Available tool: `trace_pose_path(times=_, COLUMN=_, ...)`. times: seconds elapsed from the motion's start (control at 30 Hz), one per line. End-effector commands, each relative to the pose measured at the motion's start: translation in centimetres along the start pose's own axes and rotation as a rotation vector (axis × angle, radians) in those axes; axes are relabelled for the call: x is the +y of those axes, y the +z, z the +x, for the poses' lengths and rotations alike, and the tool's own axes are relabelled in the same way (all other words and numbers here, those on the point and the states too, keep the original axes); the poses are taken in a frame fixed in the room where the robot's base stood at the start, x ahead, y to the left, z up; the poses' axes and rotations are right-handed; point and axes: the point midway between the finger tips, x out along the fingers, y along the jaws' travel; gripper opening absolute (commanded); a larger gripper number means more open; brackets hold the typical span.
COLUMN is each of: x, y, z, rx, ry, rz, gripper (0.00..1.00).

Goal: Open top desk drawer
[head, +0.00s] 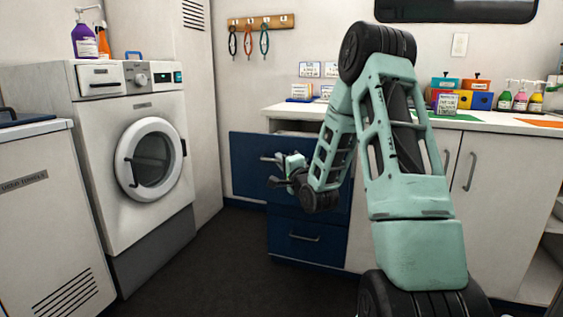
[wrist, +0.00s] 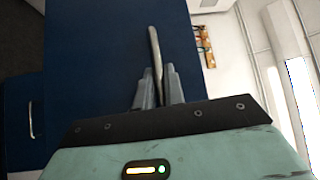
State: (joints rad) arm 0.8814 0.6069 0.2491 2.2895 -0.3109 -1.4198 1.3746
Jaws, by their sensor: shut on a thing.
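The top desk drawer (head: 248,160) has a dark blue front and stands out from the desk, with a gap showing under the white counter. In the wrist view its blue front (wrist: 95,60) fills much of the picture. Its grey bar handle (wrist: 153,45) runs between the two fingers of my gripper (wrist: 157,72), which is shut on it. In the head view my gripper (head: 270,170) is at the drawer front, and my arm hides the drawer's right part.
A lower blue drawer (head: 296,253) with a grey handle is shut below. A white washer (head: 105,200) stands to the left, with dark floor (head: 215,270) between. The white counter (head: 490,124) holds bottles and coloured boxes.

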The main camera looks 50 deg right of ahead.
Motion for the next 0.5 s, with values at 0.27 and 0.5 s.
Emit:
trace_pose_path(times=0.27, x=0.11, y=-0.09, z=-0.05, rx=0.001, ry=0.003, rz=-0.001, gripper=0.0)
trace_pose_path(times=0.5, x=0.11, y=-0.09, z=-0.05, rx=0.002, ry=0.003, rz=-0.001, gripper=0.19)
